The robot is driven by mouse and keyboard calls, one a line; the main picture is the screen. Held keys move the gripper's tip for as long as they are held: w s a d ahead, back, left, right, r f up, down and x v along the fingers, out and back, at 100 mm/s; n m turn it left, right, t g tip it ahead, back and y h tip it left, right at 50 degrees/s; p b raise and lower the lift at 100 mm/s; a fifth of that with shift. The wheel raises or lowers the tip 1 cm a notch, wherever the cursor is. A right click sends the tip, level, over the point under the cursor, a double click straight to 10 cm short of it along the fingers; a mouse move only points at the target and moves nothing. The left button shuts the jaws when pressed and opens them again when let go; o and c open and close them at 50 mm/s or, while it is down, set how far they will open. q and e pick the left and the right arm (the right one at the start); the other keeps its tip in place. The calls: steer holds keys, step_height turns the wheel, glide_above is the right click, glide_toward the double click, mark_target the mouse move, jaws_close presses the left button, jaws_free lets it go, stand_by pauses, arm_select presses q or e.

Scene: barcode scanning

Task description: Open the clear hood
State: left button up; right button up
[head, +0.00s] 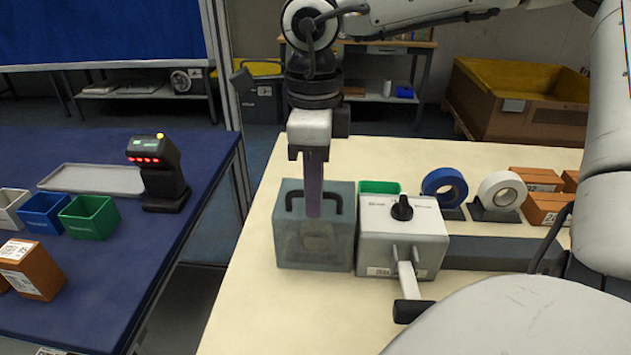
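The clear hood (287,240) is a see-through grey box on the cream table, with a dark arched handle (338,202) on its top. It appears to be down, and a blurred pale shape shows inside it. My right gripper (313,212) points straight down over the hood, its fingers in front of the middle of the handle. The fingers overlap edge-on, so I cannot tell whether they are open or shut, or whether they touch the handle. My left gripper is not in view.
A grey box with a black knob (402,208) and a lever (408,285) stands right of the hood. Behind are a green bin (379,187), blue tape (444,188), white tape (502,191) and cartons (545,207). A scanner (160,175) stands on the blue table at left.

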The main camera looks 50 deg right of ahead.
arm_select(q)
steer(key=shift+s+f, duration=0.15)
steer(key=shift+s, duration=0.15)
arm_select(e)
steer(key=shift+r, duration=0.1)
